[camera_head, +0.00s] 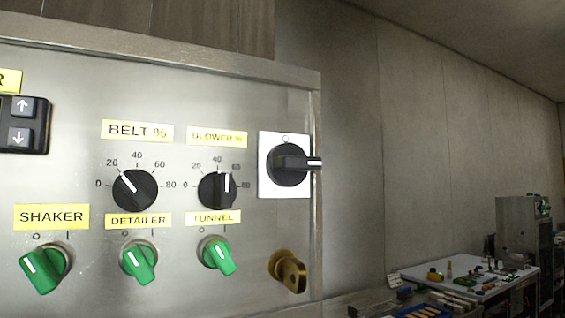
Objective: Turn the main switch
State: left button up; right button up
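The main switch (289,164) is a black rotary handle on a white square plate (286,190) at the right edge of the metal control panel (80,90). Its handle lies horizontal, with the white-marked end pointing right. A small "O" mark shows at the top of the plate. Neither of my grippers is in view.
Black BELT (134,190) and BLOWER (217,189) dials sit left of the switch. Green SHAKER (44,269), DETAILER (139,262) and TUNNEL (217,255) knobs sit below, with a brass key lock (288,271). A cluttered table (470,278) stands at right.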

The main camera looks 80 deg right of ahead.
aim_at(288, 165)
jog(key=z, duration=2.5)
